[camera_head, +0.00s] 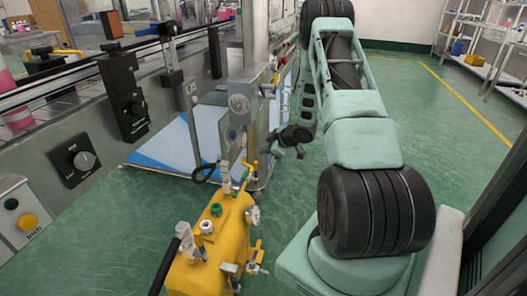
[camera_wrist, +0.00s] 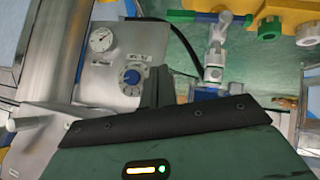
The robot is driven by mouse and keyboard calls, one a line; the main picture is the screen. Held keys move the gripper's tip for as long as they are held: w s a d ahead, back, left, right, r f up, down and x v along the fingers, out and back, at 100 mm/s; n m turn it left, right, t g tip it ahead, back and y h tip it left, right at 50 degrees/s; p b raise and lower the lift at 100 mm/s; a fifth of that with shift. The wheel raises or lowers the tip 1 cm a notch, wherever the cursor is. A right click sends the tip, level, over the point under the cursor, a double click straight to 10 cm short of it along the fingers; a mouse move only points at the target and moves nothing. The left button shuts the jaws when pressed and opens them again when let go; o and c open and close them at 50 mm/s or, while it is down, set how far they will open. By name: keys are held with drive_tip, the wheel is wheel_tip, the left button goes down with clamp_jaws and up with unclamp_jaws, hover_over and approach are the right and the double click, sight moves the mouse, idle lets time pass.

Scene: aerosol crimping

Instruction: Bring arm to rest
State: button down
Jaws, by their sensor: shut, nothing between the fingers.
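My arm reaches away from the camera on the right side of the head view and bends down in the middle. My gripper (camera_head: 288,146) shows small and dark beside the machine's grey control panel (camera_head: 240,108). In the wrist view my gripper (camera_wrist: 158,86) shows as dark fingers, close together and empty. I cannot tell whether the fingers touch the panel.
A yellow tank (camera_head: 212,240) with valves and a gauge stands at the front, below my gripper. A conveyor line (camera_head: 60,90) with control boxes runs along the left. A shelf (camera_head: 480,50) stands at the far right. The green floor (camera_head: 430,120) right of my arm is clear.

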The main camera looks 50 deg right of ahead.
idle(0.3)
drive_tip(key=w+a+r+g, duration=0.1)
drive_tip(key=w+a+r, duration=0.3)
drive_tip(key=a, duration=0.4)
drive_tip(key=w+a+r, duration=0.4)
drive_tip(key=a+r, duration=0.1)
drive_tip(key=a, duration=0.2)
drive_tip(key=s+a+r+g, duration=0.2)
drive_tip(key=s+a+r, duration=0.1)
drive_tip(key=a, duration=0.8)
drive_tip(key=s+a+r+g, duration=0.1)
drive_tip(key=s+a+r, duration=0.25)
drive_tip(key=a, duration=0.75)
drive_tip(key=s+a+r+g, duration=0.2)
drive_tip(key=s+a, duration=0.3)
drive_tip(key=s, duration=0.4)
drive_tip(key=s+a+r+n+g, duration=0.1)
drive_tip(key=s+a+r, duration=0.1)
drive_tip(key=s+a, duration=0.5)
drive_tip(key=s+a+r+g, duration=0.2)
drive_tip(key=s+a, duration=0.2)
drive_tip(key=s, duration=0.7)
wheel_tip(320, 180, up, 18)
drive_tip(key=s+p, duration=0.1)
drive_tip(key=p, duration=1.7)
drive_tip(key=shift+s+g, duration=0.3)
